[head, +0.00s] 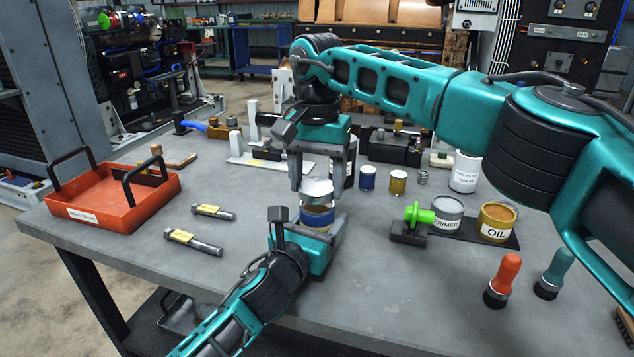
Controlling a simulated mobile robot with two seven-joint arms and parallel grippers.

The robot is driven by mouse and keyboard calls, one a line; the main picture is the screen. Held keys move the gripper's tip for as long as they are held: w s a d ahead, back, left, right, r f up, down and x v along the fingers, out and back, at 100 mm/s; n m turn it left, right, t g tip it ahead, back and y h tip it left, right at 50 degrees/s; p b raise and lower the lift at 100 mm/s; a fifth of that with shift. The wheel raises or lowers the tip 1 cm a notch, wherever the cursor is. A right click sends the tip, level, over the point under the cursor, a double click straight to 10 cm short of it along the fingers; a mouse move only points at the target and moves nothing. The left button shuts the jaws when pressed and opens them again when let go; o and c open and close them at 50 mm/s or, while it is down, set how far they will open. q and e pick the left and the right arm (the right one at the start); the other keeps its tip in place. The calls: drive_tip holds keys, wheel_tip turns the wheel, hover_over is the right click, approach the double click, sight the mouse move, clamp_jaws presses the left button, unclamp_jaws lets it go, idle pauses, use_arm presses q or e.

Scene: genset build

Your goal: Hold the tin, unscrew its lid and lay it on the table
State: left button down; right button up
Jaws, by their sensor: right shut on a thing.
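The tin (318,219), blue with a gold band, is upright at the middle of the table (390,270). My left gripper (308,228) reaches in from the front and is shut around the tin's body, whose lower part is partly hidden. My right gripper (320,186) points down from above and is shut on the silver lid (316,188). The lid is over the tin's top; whether a thin gap separates them is hard to tell.
An orange tray (125,215) stands at the left. Two tagged bolts (195,242) lie left of the tin. Small cans (368,178), a green-knobbed part (418,214), PRIMER (446,213) and OIL (497,222) tins stand to the right. The front table between is clear.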

sight(317, 186)
drive_tip(key=shift+r, duration=0.1)
drive_tip(key=shift+r, duration=2)
use_arm(q)
unclamp_jaws()
